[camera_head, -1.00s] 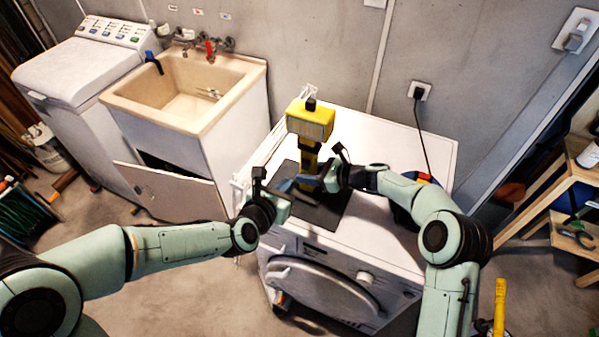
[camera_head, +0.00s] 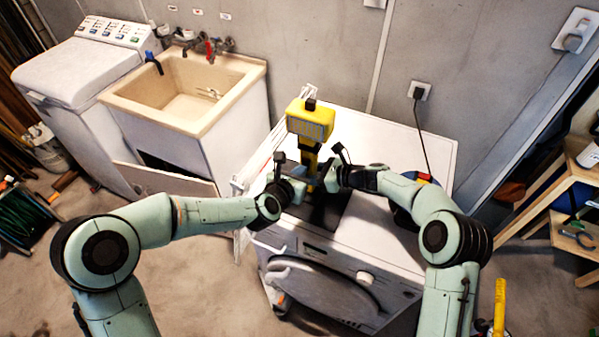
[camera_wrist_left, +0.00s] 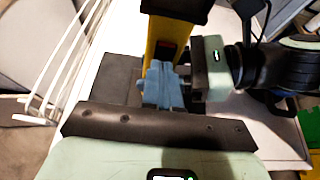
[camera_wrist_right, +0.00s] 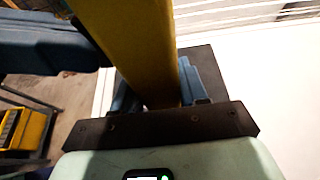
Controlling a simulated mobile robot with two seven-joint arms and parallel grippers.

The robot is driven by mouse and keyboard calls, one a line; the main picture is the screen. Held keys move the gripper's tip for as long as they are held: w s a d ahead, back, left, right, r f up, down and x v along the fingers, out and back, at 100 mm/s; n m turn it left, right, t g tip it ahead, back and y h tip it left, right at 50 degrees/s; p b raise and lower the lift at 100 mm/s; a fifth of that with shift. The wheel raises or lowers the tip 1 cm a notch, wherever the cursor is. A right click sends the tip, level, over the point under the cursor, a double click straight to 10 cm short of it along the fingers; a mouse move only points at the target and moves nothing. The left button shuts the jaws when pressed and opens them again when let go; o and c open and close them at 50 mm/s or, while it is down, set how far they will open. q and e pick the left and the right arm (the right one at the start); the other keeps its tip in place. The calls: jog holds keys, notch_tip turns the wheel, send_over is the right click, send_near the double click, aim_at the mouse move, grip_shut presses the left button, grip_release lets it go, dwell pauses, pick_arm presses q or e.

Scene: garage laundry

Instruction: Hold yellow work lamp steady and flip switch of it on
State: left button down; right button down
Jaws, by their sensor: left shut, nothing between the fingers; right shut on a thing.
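The yellow work lamp (camera_head: 310,122) stands upright on a dark mat (camera_head: 327,214) on the white machine. My right gripper (camera_head: 330,179) is shut on the lamp's yellow post. In the right wrist view its fingers lie on both sides of the post (camera_wrist_right: 150,60). My left gripper (camera_head: 307,180) is shut and empty at the post's front. In the left wrist view its blue fingertips (camera_wrist_left: 163,78) are just below a dark switch with a red part (camera_wrist_left: 167,50) on the post. I cannot tell whether they touch it.
The white machine top (camera_head: 390,150) has free room behind and right of the lamp. A white drying rack (camera_wrist_left: 72,55) is close on the left. A black cord (camera_head: 422,130) hangs from the wall socket (camera_head: 419,91). A beige sink (camera_head: 185,90) stands at left.

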jog(key=shift+r, duration=0.1)
pick_arm(q)
jog(key=shift+w+d+f, duration=0.1)
jog(key=shift+w+f, duration=0.15)
jog(key=shift+f, duration=0.05)
pick_arm(e)
jog(key=shift+a, duration=0.15)
jog(key=shift+s, duration=0.1)
jog(key=shift+a, duration=0.15)
pick_arm(q)
notch_tip(320, 180, up, 2)
jog(key=shift+w+r, duration=0.1)
pick_arm(e)
jog(key=shift+s, duration=0.1)
jog(key=shift+f, duration=0.2)
pick_arm(q)
jog(key=shift+r, duration=0.1)
jog(key=f+v, duration=0.1)
jog(key=v, duration=1.2)
jog(key=shift+s+a+r, duration=0.2)
jog(key=shift+s+a, duration=0.05)
jog(key=shift+s, duration=0.25)
pick_arm(e)
jog(key=shift+w+d+r, duration=0.2)
jog(key=shift+w+d, duration=0.05)
jog(key=shift+d, duration=0.05)
pick_arm(q)
jog(key=shift+s+f, duration=0.1)
